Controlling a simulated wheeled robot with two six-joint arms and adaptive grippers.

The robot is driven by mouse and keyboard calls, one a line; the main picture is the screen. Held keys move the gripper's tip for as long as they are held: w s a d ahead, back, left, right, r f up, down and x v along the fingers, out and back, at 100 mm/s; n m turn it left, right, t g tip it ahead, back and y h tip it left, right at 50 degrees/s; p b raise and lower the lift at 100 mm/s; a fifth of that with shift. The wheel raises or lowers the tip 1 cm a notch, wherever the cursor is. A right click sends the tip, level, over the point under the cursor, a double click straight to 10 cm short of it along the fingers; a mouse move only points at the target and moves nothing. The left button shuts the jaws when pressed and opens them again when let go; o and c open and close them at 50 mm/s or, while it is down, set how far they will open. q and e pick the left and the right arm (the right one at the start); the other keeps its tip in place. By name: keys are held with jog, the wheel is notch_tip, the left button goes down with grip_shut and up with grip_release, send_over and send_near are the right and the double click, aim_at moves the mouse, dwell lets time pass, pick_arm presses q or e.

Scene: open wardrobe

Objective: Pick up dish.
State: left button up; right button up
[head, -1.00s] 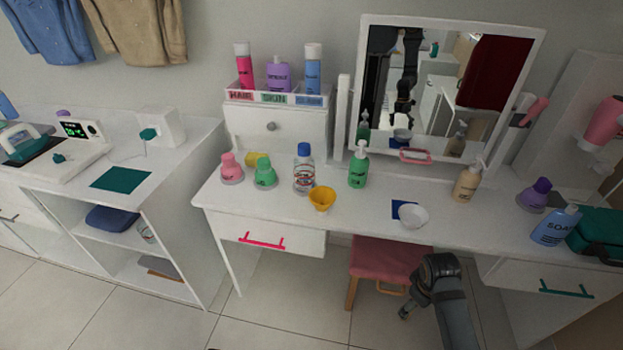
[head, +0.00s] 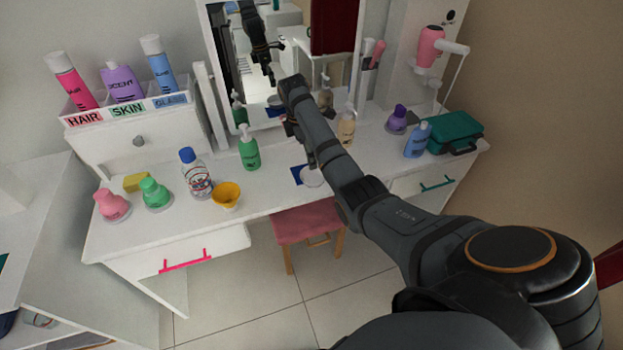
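A small white dish (head: 311,177) sits on the white dressing table beside a dark blue square (head: 297,174). My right arm crosses in front of it and hides part of it. A yellow bowl (head: 227,196) stands on the table to the left, near the front edge. My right gripper (head: 291,130) is over the table, behind the white dish in the picture and apart from it. Its fingers are small, dark and partly hidden by the wrist, so their opening is unclear. My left gripper is not in view.
A green pump bottle (head: 249,150) stands left of my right gripper, and a tan pump bottle (head: 347,127) stands to its right. The mirror (head: 222,62) rises behind. A blue-capped bottle (head: 195,175) is at left. A pink stool (head: 305,222) is below the table.

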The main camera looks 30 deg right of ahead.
aim_at(315, 180)
jog(key=f, duration=0.3)
jog(key=d+f, duration=0.1)
jog(key=f, duration=0.2)
jog(key=d+f, duration=0.1)
jog(key=f, duration=0.3)
jog(key=shift+s+f, duration=0.1)
jog(key=shift+c, duration=0.4)
jog(key=c, duration=0.9)
jog(key=shift+o, duration=0.2)
jog(key=shift+r, duration=0.2)
